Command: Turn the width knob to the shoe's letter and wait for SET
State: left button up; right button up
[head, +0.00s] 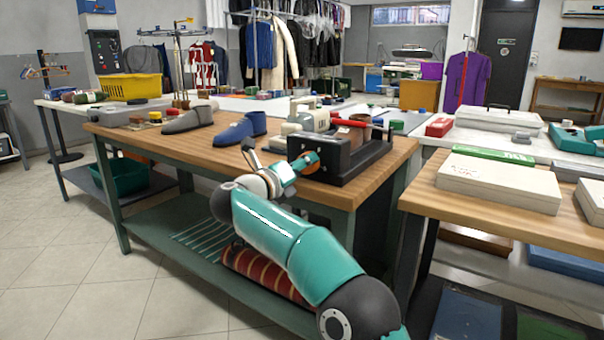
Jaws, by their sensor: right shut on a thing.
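A black shoe-stretching device (345,160) stands at the right end of the wooden workbench (210,150), with a red-handled part on top. My right arm comes in from the lower right, and my right gripper (298,170) is at the device's front left side. It is shut on what appears to be the width knob, which the fingers mostly hide. A blue shoe (241,129) and a grey shoe (187,120) are on the bench to the left. No shoe letter, knob marking or SET sign can be read. My left gripper is out of view.
A cream machine (308,119) stands close behind the black device. A second wooden table (450,200) at right holds pale boxes (500,183) and a green box (493,155). A red striped roll (268,275) is on the bench's lower shelf. The floor at left is clear.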

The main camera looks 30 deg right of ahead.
jog(key=shift+f+m, duration=0.3)
jog(key=shift+m, duration=0.1)
jog(key=o, duration=1.2)
jog(key=shift+c, duration=0.2)
jog(key=shift+r, duration=0.15)
jog(key=v, duration=1.2)
jog(key=shift+w, duration=0.1)
jog(key=shift+d, duration=0.1)
